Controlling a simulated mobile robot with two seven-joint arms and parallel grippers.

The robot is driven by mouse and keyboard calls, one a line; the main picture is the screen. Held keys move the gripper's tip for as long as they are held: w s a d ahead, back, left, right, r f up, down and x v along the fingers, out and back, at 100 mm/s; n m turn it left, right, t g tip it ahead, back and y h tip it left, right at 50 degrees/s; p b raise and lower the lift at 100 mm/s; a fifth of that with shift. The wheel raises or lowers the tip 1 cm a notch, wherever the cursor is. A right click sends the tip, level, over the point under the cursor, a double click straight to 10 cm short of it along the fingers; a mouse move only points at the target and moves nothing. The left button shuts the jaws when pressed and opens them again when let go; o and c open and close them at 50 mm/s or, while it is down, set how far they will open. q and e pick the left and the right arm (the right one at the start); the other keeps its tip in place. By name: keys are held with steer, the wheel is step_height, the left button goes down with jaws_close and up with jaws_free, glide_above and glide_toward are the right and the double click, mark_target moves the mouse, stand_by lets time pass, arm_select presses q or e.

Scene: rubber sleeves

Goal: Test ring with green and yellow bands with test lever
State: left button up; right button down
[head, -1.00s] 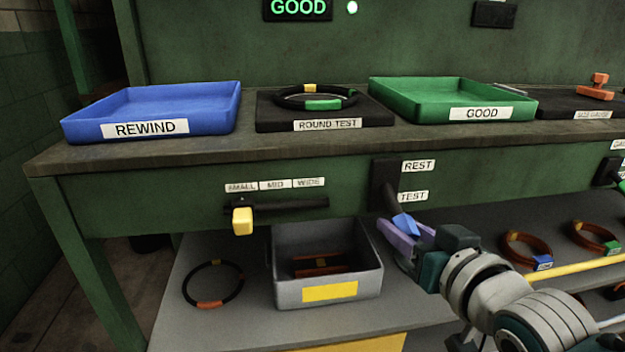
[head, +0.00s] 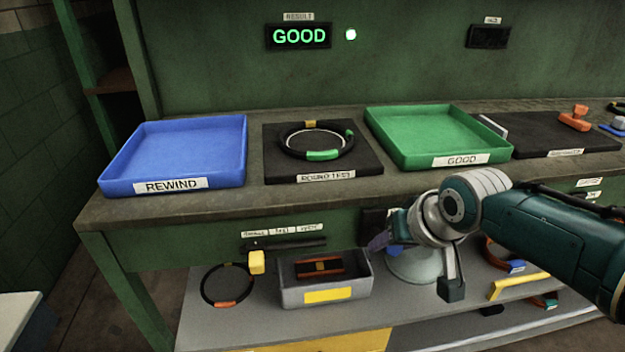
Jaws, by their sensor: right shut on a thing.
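The black ring with green and yellow bands (head: 322,155) lies flat on the dark ROUND TEST pad (head: 372,163). Its green band faces the front and its yellow band the back. My left gripper is out of view.
A blue REWIND tray (head: 172,187) is left of the pad and a green GOOD tray (head: 460,162) right of it, both empty. A yellow-knobbed slider (head: 256,262) juts from the bench front. Below are a grey bin (head: 327,295) and several rings.

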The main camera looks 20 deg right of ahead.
steer(key=shift+w+r+g, duration=0.1)
steer(key=shift+r+g, duration=0.05)
steer(key=shift+g, duration=0.15)
steer(key=shift+c, duration=2.2)
jaws_free()
steer(key=p+v, duration=0.6)
steer(key=v, duration=0.4)
